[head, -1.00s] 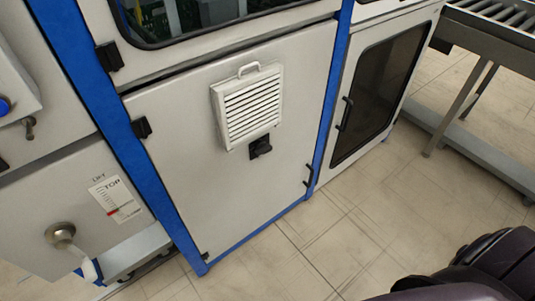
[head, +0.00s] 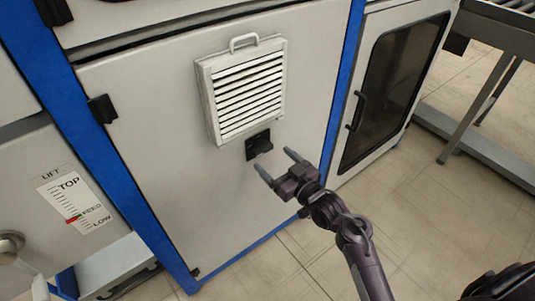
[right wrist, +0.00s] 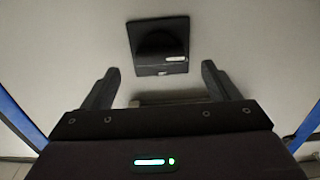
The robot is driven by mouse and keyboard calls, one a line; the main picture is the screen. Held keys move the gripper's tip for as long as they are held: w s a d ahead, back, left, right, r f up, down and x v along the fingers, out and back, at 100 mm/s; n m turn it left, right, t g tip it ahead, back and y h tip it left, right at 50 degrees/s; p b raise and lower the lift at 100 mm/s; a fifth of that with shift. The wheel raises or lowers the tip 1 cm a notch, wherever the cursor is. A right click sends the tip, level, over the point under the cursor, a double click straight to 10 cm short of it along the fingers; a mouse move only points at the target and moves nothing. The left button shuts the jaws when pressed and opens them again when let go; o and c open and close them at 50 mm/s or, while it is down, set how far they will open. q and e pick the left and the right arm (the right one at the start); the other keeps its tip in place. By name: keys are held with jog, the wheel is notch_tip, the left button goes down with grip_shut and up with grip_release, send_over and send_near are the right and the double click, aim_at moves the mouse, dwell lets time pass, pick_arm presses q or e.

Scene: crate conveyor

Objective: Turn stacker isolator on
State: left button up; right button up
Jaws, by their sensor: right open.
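The stacker isolator (head: 258,144) is a small black switch on the pale cabinet door, just below the white louvred vent. In the right wrist view it shows as a black square plate (right wrist: 159,45) with a dark rounded knob and a small light label at its lower right. The knob's exact angle is too dark to tell. My right gripper (head: 279,162) is open and empty, just below and right of the isolator, with its fingers pointing toward the door. In the right wrist view its fingertips (right wrist: 161,70) are spread either side below the plate, apart from it. My left gripper is not in view.
The white louvred vent (head: 243,88) with a top handle sticks out above the isolator. Blue frame posts (head: 110,165) border the door. A dark-windowed door (head: 397,85) stands to the right, and a LIFT scale (head: 72,203) to the left.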

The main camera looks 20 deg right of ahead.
aim_at(265, 152)
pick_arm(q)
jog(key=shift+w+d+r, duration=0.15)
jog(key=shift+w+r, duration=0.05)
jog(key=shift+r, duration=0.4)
pick_arm(e)
jog(key=shift+x, duration=2.25)
jog(key=shift+c, duration=0.4)
jog(key=c, duration=0.9)
